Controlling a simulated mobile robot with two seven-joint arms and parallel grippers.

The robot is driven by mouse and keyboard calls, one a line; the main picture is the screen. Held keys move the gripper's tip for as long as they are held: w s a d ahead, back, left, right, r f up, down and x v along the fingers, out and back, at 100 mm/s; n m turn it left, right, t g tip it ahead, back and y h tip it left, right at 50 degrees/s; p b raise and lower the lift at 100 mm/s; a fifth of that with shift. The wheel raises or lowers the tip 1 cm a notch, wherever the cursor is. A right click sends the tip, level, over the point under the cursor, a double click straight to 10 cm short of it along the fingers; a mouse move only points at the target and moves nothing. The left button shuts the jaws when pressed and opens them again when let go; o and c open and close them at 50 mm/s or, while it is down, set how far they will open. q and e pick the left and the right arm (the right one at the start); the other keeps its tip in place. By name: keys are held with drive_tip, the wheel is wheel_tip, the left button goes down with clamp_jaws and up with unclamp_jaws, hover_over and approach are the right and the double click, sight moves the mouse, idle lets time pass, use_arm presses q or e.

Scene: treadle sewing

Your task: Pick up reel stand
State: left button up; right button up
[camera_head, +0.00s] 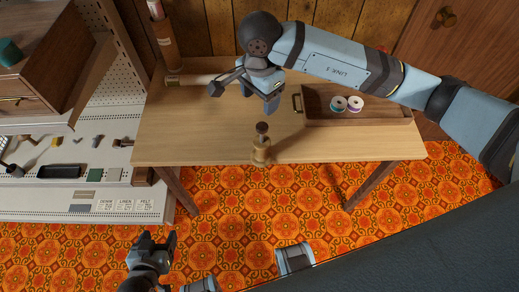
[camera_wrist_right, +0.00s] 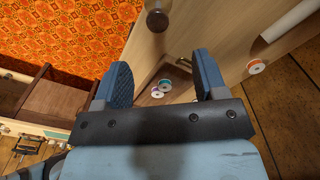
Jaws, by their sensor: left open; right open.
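The small upright stand with a dark top and a brass-coloured lower part (camera_head: 261,147), which looks like the reel stand, is at the front edge of the wooden table (camera_head: 200,135). My right gripper (camera_head: 272,104) is open and empty over the table, behind the stand in the head view. In the right wrist view its two fingers (camera_wrist_right: 162,85) are apart. A dark round-topped piece (camera_wrist_right: 157,19) shows beyond them at the top, probably the stand. My left gripper (camera_head: 158,240) is open, low at the bottom left, in front of the table and away from the stand.
A wooden tray (camera_head: 385,115) with two thread reels (camera_head: 346,104) is on the table's right side. A pale roll (camera_head: 195,79) lies at the back left. A shelf unit with a pegboard (camera_head: 112,80) stands left of the table. Patterned carpet covers the floor in front.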

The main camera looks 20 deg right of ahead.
hover_over(262, 126)
drive_tip(key=f, duration=0.6)
drive_tip(key=shift+w+a, duration=0.15)
drive_tip(key=shift+a, duration=0.1)
drive_tip(key=f, duration=0.1)
drive_tip(key=f+p, duration=0.1)
drive_tip(key=f, duration=0.3)
drive_tip(key=shift+d, duration=0.25)
clamp_jaws()
